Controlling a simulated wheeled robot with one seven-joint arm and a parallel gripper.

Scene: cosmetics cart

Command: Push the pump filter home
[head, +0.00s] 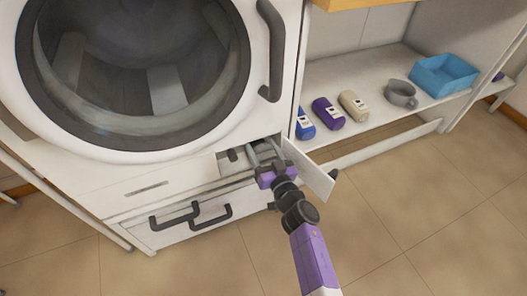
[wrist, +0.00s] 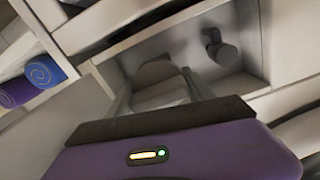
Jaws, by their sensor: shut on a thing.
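The washing machine (head: 140,185) has an open recess at its lower right, also in the wrist view (wrist: 255,30). My gripper (head: 262,153) reaches into this recess from the front. In the wrist view its fingers (wrist: 160,90) are shut on a grey, rounded piece, the pump filter (wrist: 158,70). The fingers hide much of the filter, and I cannot tell how deep it sits. A dark stub (wrist: 220,48) stands beside it in the recess; the head view shows it left of my gripper (head: 233,155).
The open flap (head: 315,180) stands close at the right of my gripper. Dark drawer handles (head: 195,215) stick out at lower left. The floor in front is clear.

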